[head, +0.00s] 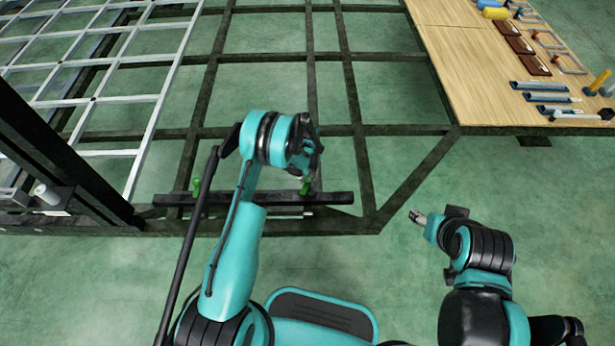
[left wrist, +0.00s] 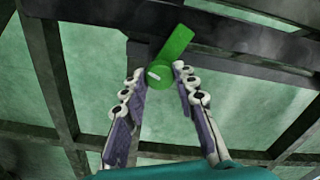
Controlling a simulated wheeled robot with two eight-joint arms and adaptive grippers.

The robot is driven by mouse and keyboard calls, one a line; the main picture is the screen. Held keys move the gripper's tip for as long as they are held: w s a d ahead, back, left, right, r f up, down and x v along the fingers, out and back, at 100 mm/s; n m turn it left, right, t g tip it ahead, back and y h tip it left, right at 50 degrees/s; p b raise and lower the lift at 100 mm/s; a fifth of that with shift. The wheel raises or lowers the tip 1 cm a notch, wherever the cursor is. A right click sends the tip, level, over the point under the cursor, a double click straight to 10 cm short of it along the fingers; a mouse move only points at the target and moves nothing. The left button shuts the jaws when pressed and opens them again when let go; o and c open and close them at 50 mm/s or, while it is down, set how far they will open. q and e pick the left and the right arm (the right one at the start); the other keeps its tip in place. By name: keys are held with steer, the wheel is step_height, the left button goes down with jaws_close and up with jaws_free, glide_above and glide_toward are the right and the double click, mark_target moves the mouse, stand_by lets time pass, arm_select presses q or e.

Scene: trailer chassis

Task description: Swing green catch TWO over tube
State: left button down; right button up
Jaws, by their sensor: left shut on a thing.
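A green catch (head: 305,188) stands at the right part of a dark crossbar (head: 250,199) on the chassis's near edge. In the left wrist view the catch (left wrist: 175,46) is a tilted flat lever with a round hub carrying a white mark. My left gripper (head: 310,165) is shut on this catch, its fingers (left wrist: 159,76) on both sides of the hub. A second green catch (head: 196,187) stands farther left on the crossbar. I cannot tell a number on either catch, nor clearly pick out the tube. My right gripper (head: 416,216) hangs over the floor, away from the chassis.
A wooden table (head: 480,65) at the upper right holds blue and brown parts and a yellow cylinder (head: 495,13). The dark chassis frame (head: 270,132) spreads behind the crossbar, with a pale grid (head: 100,98) at the left.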

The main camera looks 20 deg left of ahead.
arm_select(q)
steer(key=shift+n, duration=2.3)
steer(key=c, duration=1.2)
jaws_free()
step_height(320, 180, up, 12)
